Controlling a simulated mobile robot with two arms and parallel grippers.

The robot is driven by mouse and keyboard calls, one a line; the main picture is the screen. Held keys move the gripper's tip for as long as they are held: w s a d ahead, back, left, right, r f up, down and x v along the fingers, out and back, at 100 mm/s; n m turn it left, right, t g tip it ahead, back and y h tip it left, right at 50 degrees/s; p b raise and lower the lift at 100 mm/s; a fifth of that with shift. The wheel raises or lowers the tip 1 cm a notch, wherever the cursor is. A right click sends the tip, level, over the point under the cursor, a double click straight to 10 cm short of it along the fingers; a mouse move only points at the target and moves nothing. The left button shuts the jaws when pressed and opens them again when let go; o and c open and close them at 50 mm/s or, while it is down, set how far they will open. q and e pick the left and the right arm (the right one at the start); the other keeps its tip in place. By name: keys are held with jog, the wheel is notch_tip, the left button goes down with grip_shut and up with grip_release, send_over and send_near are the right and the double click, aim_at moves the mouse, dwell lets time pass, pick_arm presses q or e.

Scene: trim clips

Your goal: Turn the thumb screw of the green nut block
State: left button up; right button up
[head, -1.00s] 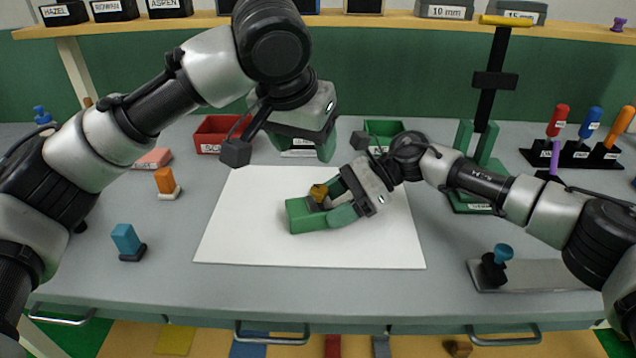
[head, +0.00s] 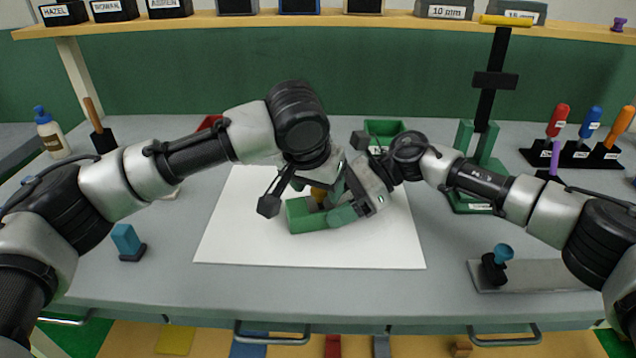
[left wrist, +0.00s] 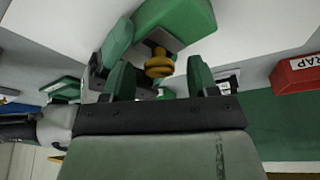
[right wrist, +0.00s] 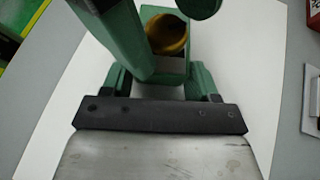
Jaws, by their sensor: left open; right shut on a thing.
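The green nut block (head: 303,217) lies on the white sheet (head: 240,245), with its brass thumb screw (head: 318,194) on top. My right gripper (head: 341,204) is shut on the block from the right; the block also shows between its fingers in the right wrist view (right wrist: 178,73). My left gripper (left wrist: 160,78) is open just above the thumb screw. In the left wrist view the screw (left wrist: 159,66) sits centred between the fingertips. In the right wrist view, the left fingers stand on either side of the screw (right wrist: 168,35). I cannot tell whether they touch it.
A green bin (head: 384,130) stands behind the sheet, and a red bin (head: 209,122) is partly hidden by my left arm. A blue-topped block (head: 125,239) is at the left. A grey plate with a blue knob (head: 502,252) lies right. The front of the sheet is clear.

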pick_arm(q)
jog(key=c, duration=0.9)
jog(key=shift+c, duration=0.2)
jog(key=shift+m, duration=0.3)
jog(key=shift+w+a+m+g+h, duration=0.1)
jog(key=shift+m+g+h, duration=0.3)
jog(key=shift+m, duration=0.8)
jog(key=shift+m+g+h, duration=0.3)
jog(key=shift+m+h, duration=0.1)
jog(key=shift+m, duration=0.8)
jog(key=o, duration=0.9)
jog(key=shift+o, duration=0.2)
jog(key=shift+r, duration=0.1)
